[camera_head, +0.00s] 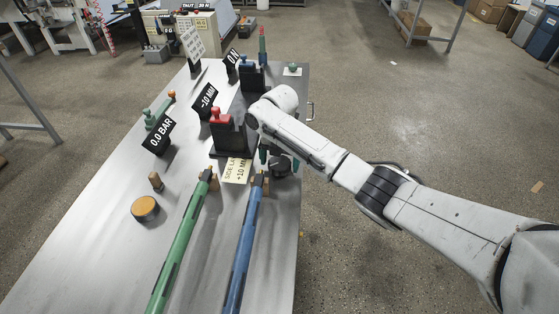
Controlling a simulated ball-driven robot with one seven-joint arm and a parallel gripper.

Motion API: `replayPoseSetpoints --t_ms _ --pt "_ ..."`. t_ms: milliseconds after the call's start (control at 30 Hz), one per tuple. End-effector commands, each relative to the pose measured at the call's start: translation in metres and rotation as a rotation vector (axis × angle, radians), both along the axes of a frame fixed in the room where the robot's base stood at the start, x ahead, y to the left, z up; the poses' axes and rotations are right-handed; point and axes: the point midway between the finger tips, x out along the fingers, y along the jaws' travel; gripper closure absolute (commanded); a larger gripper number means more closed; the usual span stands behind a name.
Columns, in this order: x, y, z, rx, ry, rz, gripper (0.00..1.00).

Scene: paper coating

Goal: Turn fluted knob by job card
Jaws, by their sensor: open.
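A dark round knob (278,166), which looks like the fluted knob, sits near the table's right edge. My gripper (279,158) is over it, with teal fingertips showing at either side of the knob. The fingers are open; whether they touch the knob cannot be told. My arm hides the rest of the gripper. A cream job card (236,173) lies left of the knob and reads "SIDE LA…" and "+10 M…", partly covered. A black display (206,98) reads "-10 MM", beside a dark block with a red top (221,117).
A green bar (180,246) and a blue bar (244,246) lie toward the front of the table (75,230). An orange-topped disc (145,208) and a "0.0 BAR" display (159,134) stand left. A blue-topped block (251,74) stands behind. Front-left table is clear.

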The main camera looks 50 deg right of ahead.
Motion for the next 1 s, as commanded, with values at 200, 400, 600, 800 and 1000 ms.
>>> replayPoseSetpoints --t_ms 200,400,600,800,1000 --pt "0.0 0.0002 0.0001 0.0 0.0 0.0 0.04" --pt "0.0 0.0001 0.0003 0.0 0.0 0.0 0.23" --pt "0.0 0.0001 0.0004 0.0 0.0 0.0 0.42" --pt "0.0 0.0001 0.0005 0.0 0.001 0.0 0.55" --pt "0.0 0.0004 0.0012 0.0 0.001 -0.026 0.55"
